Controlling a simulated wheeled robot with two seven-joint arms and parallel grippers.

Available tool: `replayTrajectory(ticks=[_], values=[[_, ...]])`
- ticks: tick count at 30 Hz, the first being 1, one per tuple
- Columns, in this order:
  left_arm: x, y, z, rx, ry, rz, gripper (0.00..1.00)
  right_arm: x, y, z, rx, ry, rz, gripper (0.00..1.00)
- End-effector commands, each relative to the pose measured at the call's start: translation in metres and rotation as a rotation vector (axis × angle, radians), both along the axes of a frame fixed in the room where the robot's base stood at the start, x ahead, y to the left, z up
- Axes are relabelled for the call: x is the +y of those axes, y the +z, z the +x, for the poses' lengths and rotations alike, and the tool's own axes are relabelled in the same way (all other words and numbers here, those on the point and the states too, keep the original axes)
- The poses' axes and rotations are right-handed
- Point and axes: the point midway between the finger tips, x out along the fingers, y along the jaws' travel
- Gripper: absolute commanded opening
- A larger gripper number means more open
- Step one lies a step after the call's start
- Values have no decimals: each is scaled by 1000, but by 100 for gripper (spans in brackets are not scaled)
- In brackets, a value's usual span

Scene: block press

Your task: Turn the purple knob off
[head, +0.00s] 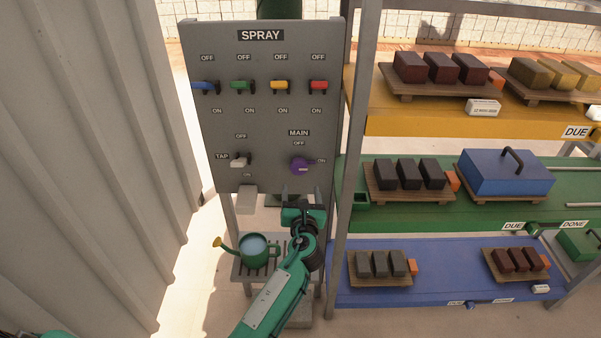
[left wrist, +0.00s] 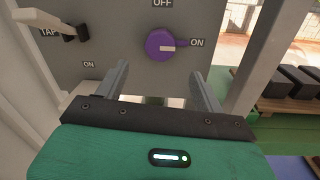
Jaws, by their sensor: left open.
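The purple knob (head: 299,166) sits at the lower right of the grey SPRAY panel (head: 265,130), under the MAIN label. In the left wrist view the knob (left wrist: 158,45) has a pale pointer mark turned right, towards ON; OFF is printed above it. My left gripper (head: 304,192) is just below the knob in the head view. In the left wrist view its two fingers (left wrist: 162,84) are spread apart with nothing between them, below the knob and apart from it. My right gripper is not in view.
A white TAP lever (head: 239,161) is left of the knob. Blue, green, yellow and red levers (head: 318,86) line the panel above. A green watering can (head: 260,252) stands on a slatted stand below. A grey rack post (head: 351,150) and block shelves are at right.

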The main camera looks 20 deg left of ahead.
Motion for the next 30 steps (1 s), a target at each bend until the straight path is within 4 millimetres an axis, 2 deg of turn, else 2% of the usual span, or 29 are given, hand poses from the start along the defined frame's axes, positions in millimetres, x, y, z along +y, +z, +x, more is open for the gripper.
replayTrajectory(ticks=[1,6,12,18,27,30], values=[[4,2,11,-1,0,1,70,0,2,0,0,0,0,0],[15,1,44,0,-1,1,70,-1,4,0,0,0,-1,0],[26,0,71,0,-1,-1,70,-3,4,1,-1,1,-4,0],[31,-1,84,2,-1,-1,70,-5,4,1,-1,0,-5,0],[31,-1,85,1,-1,-1,70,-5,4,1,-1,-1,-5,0],[31,-1,85,1,-1,-1,52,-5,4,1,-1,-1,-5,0]])
